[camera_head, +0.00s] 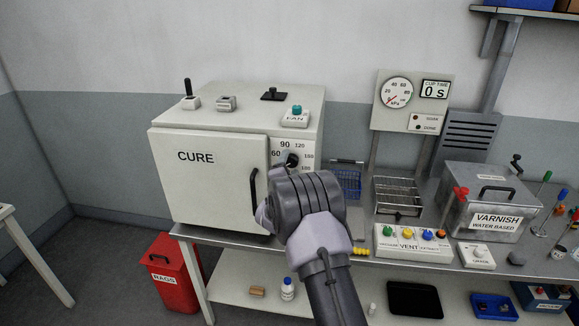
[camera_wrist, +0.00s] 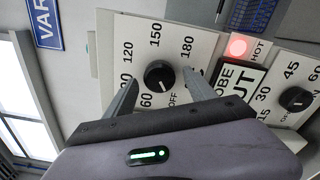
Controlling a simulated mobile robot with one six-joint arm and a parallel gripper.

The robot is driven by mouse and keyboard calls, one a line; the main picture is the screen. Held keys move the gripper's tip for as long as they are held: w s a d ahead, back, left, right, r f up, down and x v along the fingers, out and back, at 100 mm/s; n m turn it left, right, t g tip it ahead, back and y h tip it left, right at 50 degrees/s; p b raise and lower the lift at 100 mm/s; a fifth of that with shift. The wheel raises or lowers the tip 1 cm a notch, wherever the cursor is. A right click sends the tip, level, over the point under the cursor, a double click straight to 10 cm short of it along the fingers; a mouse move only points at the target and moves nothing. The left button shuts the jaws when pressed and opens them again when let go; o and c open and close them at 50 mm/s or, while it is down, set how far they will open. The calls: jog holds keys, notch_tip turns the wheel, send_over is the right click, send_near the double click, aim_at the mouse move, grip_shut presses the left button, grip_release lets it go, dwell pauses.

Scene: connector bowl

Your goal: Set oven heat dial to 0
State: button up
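The oven (camera_head: 205,170) is a white box marked CURE, on the bench at centre left in the head view. Its heat dial is a round black knob (camera_wrist: 160,75) on a white plate in the wrist view, ringed by 60, 120, 150, 180 and OFF. The dial also shows partly in the head view (camera_head: 291,158), just above my gripper. My gripper (camera_wrist: 160,79) is open, one finger on each side of the dial, with visible gaps between. I cannot clearly tell where the dial points. The head view shows my gripper from behind, covering the lower panel.
A second black knob (camera_wrist: 296,99) with 15, 30, 45 and 60 sits beside a lit red HOT lamp (camera_wrist: 238,47). The oven door handle (camera_head: 254,194) is left of my gripper.

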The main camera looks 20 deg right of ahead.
jog(key=v, duration=1.7)
jog(key=shift+s+a, duration=0.2)
jog(key=shift+b, duration=0.3)
